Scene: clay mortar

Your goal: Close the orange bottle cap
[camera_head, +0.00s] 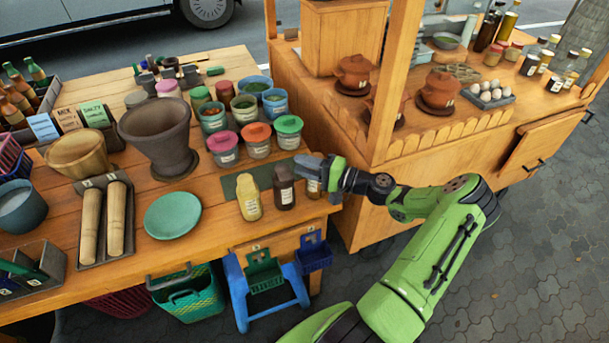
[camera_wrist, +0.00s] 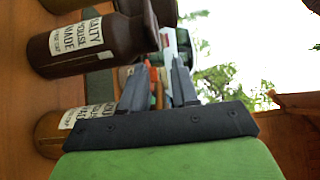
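An amber-orange bottle (camera_head: 313,189) stands near the table's right edge, mostly hidden by my gripper in the head view. In the wrist view an orange-brown bottle with a white label (camera_wrist: 48,138) is at lower left; its top is hidden behind my gripper body. I cannot tell the state of its cap. A dark brown bottle (camera_head: 284,190) and a yellow bottle (camera_head: 249,200) stand to its left; the dark one shows large in the wrist view (camera_wrist: 75,65). My gripper (camera_wrist: 160,65) points left above the amber bottle, fingers apart, with nothing seen held between them.
Jars with coloured lids (camera_head: 257,138) stand behind the bottles. A mortar (camera_head: 158,138), a teal plate (camera_head: 172,216) and a rolling-pin tray (camera_head: 105,222) are to the left. A wooden stall counter (camera_head: 420,150) and post (camera_head: 386,80) stand close on the right.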

